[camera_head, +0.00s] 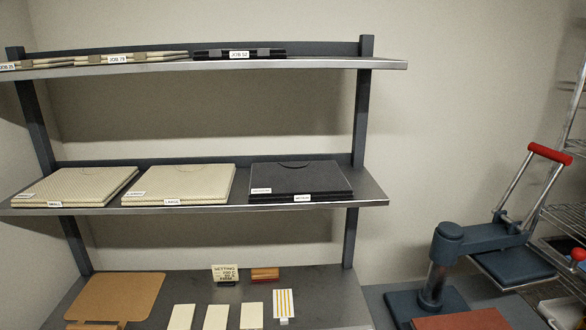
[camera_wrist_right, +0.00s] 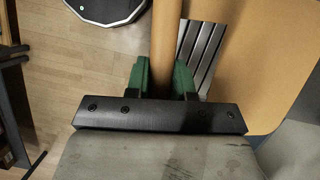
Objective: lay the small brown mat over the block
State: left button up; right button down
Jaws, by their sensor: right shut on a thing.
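In the right wrist view my right gripper (camera_wrist_right: 161,80) has its green fingers shut on a narrow tan-brown strip (camera_wrist_right: 166,35). The strip runs up out of the picture. I cannot tell whether it is the small brown mat seen edge-on. Neither gripper shows in the head view. There, a flat reddish-brown piece (camera_head: 460,320) lies by the press at the bottom right, cut off by the frame. A small orange-brown block-like thing (camera_head: 265,274) sits on the lowest shelf. I cannot tell which thing is the task's block.
A tan board (camera_head: 115,296) lies on the lowest shelf, with several pale cards (camera_head: 216,316) to its right. The blue press (camera_head: 445,260) has a raised red-handled lever (camera_head: 550,153). Upper shelves hold flat stacks (camera_head: 180,184). The wrist view shows a large tan sheet (camera_wrist_right: 265,65) and wooden floor.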

notch_tip(320, 180, up, 8)
jog(key=w+a+n+g+h+b, duration=0.1)
jog(key=w+n+g+h+b, duration=0.1)
jog(key=n, duration=1.3)
jog(key=shift+w+a+r+n+g+h+b, duration=0.15)
jog(key=shift+w+a+n+g+h+b, duration=0.25)
jog(key=shift+g+h, duration=0.6)
